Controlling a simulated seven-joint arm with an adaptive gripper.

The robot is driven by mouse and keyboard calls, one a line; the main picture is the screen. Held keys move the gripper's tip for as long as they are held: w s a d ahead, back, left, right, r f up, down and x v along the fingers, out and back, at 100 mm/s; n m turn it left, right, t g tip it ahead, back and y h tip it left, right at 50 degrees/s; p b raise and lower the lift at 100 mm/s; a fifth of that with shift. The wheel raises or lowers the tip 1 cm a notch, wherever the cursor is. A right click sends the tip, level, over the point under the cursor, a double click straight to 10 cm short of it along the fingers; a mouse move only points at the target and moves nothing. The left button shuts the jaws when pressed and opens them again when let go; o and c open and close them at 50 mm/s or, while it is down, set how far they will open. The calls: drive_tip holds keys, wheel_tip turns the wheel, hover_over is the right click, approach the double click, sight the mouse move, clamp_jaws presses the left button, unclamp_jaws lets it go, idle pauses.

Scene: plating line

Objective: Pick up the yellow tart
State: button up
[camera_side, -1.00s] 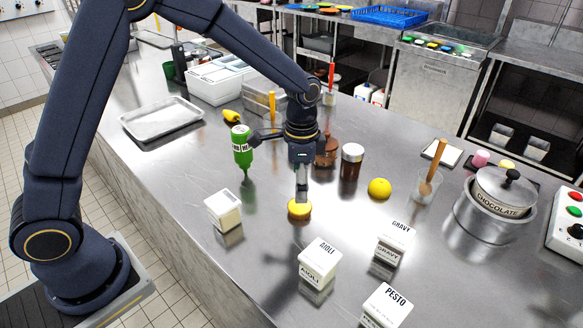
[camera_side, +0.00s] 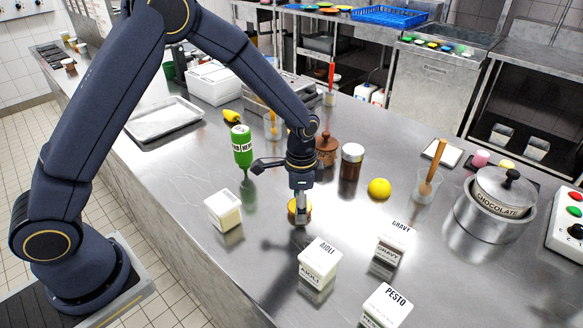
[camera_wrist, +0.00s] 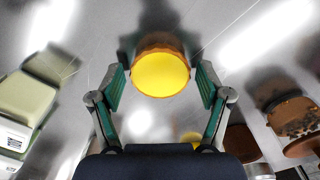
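The yellow tart (camera_side: 292,209) sits on the steel counter, partly hidden behind my fingers in the side view. It is round with a yellow top and a brown crust. In the wrist view the tart (camera_wrist: 161,74) lies between my two open fingers, a little toward their tips, with a gap on each side. My gripper (camera_side: 300,215) points down over the tart, low and close to the counter; its fingers also show in the wrist view (camera_wrist: 160,85). The gripper is open and holds nothing.
A white carton (camera_side: 222,210) stands to the left, with the aioli box (camera_side: 319,262) in front and the gravy box (camera_side: 396,240) to the right. A green bottle (camera_side: 242,147), a dark jar (camera_side: 351,162) and a lemon (camera_side: 379,188) stand behind. The pesto box (camera_side: 386,306) is front right.

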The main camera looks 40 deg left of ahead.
drive_tip(key=c, duration=0.5)
drive_tip(key=shift+r, duration=0.15)
